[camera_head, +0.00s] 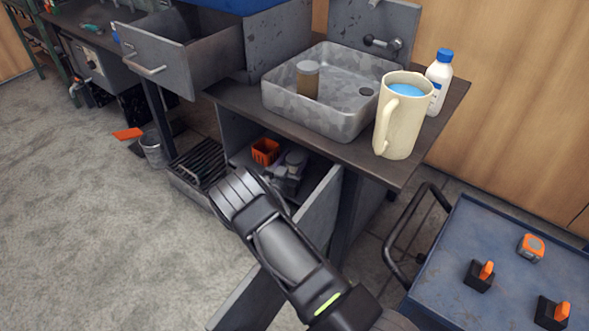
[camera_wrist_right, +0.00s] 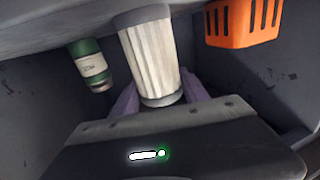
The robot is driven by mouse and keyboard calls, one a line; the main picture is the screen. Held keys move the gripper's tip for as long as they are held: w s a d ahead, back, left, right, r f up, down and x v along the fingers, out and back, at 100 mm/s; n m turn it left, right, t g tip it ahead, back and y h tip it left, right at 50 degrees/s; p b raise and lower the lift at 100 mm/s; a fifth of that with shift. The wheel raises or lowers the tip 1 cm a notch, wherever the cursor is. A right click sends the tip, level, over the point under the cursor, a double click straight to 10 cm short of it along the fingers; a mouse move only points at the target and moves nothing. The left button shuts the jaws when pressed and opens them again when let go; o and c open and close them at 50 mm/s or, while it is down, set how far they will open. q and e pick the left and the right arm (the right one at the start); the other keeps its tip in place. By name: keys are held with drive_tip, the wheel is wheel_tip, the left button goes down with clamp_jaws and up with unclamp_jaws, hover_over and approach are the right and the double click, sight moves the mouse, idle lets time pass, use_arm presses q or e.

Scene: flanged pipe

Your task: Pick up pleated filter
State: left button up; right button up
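A pale pleated filter (camera_wrist_right: 154,60) with grey end caps is in the cabinet under the sink. It fills the upper middle of the right wrist view, and its round grey end (camera_head: 296,158) shows in the head view. My right gripper (camera_head: 286,182) reaches into the cabinet. In the right wrist view its fingers (camera_wrist_right: 160,98) lie one on each side of the filter, close to it. I cannot tell whether they press on it. My left gripper is not in view. Another capped filter (camera_head: 308,84), brown, stands in the sink.
An orange basket (camera_head: 265,151) and a green labelled bottle (camera_wrist_right: 91,66) stand near the filter in the cabinet. The open cabinet door (camera_head: 320,208) is beside my arm. The sink (camera_head: 347,119), a cream jug (camera_head: 396,135) and a blue cart (camera_head: 510,225) are nearby.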

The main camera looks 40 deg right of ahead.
drive_tip(key=c, duration=0.9)
drive_tip(key=shift+c, duration=0.2)
wheel_tip(320, 180, up, 10)
drive_tip(key=p, duration=0.3)
drive_tip(key=shift+p, duration=0.35)
